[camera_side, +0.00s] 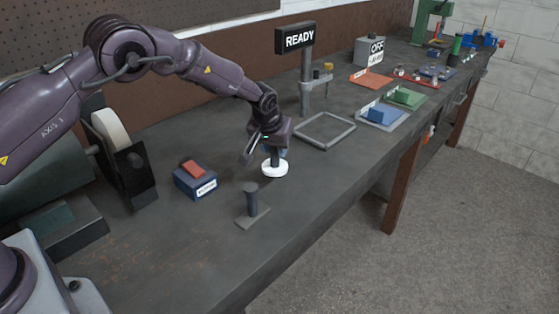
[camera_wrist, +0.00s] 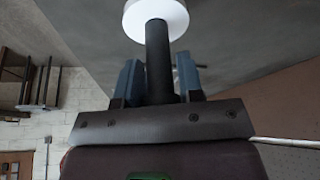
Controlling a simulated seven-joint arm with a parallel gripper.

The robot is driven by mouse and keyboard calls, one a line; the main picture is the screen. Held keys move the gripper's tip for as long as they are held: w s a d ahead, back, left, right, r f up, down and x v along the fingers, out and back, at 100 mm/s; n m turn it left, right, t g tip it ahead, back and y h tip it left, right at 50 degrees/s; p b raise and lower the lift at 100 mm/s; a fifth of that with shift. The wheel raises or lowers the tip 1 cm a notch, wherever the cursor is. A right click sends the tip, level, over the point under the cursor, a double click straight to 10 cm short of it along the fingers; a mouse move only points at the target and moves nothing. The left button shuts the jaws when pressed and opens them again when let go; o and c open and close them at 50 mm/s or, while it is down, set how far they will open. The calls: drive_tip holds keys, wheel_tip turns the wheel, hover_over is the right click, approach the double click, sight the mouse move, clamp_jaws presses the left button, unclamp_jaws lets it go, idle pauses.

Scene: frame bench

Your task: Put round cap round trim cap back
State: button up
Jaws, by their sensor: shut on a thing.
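The round cap is a white disc (camera_side: 274,169) with a dark stem; it also shows in the wrist view as a white disc (camera_wrist: 155,18) at the far end of the dark stem (camera_wrist: 158,55). My gripper (camera_side: 276,152) is shut on the stem, and its two blue fingers (camera_wrist: 158,80) stand on either side of it in the wrist view. The disc hangs below my gripper, near the bench top; I cannot tell whether it touches. The fingers partly hide the stem in the side view.
A dark post on a flat plate (camera_side: 251,206) stands in front. A blue box with a red top (camera_side: 195,181) is to the left. An empty grey square frame (camera_side: 325,131) lies to the right, near the READY sign post (camera_side: 305,85). Blue and green blocks sit farther right.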

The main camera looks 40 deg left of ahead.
sight(280, 163)
drive_tip(key=shift+w+f, duration=0.9)
drive_tip(key=shift+f, duration=1.7)
drive_tip(key=shift+f, duration=0.15)
drive_tip(key=o, duration=1)
drive_tip(key=shift+c, duration=0.2)
